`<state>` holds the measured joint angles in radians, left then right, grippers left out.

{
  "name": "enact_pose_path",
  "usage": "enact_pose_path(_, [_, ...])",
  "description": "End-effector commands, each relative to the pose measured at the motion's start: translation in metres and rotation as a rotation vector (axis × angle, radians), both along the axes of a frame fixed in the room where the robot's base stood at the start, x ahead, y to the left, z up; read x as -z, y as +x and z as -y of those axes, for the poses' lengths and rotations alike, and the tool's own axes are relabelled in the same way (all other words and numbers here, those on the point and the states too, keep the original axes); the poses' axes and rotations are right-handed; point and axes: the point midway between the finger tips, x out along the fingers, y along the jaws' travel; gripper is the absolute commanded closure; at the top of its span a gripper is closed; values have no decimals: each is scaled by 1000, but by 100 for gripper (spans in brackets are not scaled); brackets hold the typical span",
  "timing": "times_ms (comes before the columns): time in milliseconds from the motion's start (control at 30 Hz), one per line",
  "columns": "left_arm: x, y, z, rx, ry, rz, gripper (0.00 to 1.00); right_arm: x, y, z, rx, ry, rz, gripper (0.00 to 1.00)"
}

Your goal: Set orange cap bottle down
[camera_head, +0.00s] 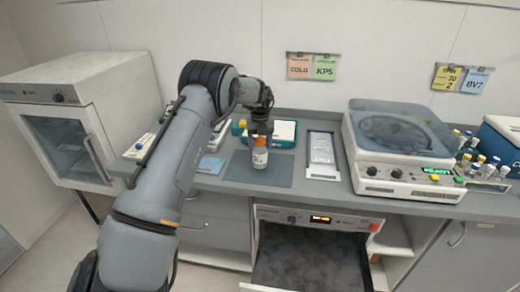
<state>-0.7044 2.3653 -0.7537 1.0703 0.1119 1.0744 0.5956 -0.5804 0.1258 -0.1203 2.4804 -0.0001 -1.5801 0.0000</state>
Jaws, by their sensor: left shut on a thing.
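The orange cap bottle (260,159) is a small white bottle with an orange label or cap area at its top. It is upright over the dark grey mat (234,171) on the counter. My left gripper (260,141) is shut on it from above and hides its top. Whether the bottle's base touches the mat or hangs just above it, I cannot tell. My right gripper is not in view.
Behind the bottle is a teal-and-white device (284,133). A white framed panel (322,156) lies to the right, then a centrifuge (400,150) and a rack of capped tubes (482,172). A drawer or oven door (310,268) is open below the counter.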

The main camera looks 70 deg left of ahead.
Motion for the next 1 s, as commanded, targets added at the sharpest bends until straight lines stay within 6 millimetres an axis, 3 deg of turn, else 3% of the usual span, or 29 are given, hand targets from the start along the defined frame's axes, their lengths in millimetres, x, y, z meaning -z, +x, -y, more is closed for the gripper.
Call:
enact_pose_path(133, [18, 0, 0, 0, 0, -1, 78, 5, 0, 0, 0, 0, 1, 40])
enact_pose_path(500, [21, 0, 0, -1, 0, 0, 78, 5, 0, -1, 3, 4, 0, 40])
enact_pose_path(533, [22, 0, 0, -1, 0, 0, 37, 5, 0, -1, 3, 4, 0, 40])
enact_pose_path(667, [21, 0, 0, -1, 0, 0, 17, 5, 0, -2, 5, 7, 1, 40])
enact_pose_path(700, [21, 0, 0, -1, 0, 0, 13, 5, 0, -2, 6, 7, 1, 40])
enact_pose_path(1000, [20, 0, 0, -1, 0, 0, 13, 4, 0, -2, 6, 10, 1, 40])
